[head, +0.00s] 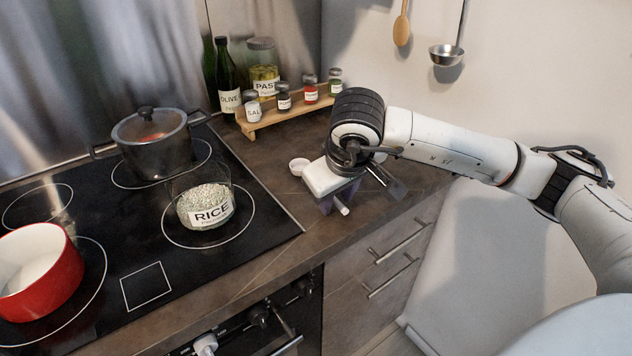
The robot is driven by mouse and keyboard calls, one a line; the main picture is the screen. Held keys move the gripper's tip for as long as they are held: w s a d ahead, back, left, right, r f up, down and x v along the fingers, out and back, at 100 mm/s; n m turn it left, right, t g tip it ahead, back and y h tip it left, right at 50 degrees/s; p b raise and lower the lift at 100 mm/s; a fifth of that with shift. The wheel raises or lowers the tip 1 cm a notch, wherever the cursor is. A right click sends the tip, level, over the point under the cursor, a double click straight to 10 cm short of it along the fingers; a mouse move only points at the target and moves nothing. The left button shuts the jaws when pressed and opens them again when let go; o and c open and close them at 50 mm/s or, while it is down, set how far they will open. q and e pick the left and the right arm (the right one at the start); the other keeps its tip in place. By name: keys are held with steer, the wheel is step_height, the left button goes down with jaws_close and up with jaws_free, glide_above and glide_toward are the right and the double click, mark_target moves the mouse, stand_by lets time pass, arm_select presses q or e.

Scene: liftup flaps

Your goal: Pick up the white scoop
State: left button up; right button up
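A small white round cup (299,167), which looks like the bowl of the white scoop, is on the brown countertop just left of my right gripper. A short white rod end (342,208) sticks out below the gripper, and it may be the scoop's handle; the stretch between is hidden. My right gripper (342,196) points down low over the counter, right at the scoop. Its white body hides most of the space between its dark fingers, so I cannot tell whether they are closed on the handle.
A wooden rack (285,117) with spice jars stands behind the gripper. To the left, the black cooktop (110,225) carries a glass rice container (206,207), a lidded pot (155,148) and a red pot (38,272). A ladle (447,55) hangs on the wall. Drawer handles (398,245) project below the counter.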

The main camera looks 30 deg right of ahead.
jaws_close()
steer(key=shift+r, duration=0.1)
step_height(320, 180, up, 10)
stand_by(0.6)
steer(key=s+a+r+p, duration=0.1)
steer(key=s+a+p, duration=0.4)
steer(key=a+p, duration=0.3)
steer(key=shift+s+a+m, duration=0.15)
steer(key=shift+a+m, duration=0.25)
steer(key=shift+a, duration=0.45)
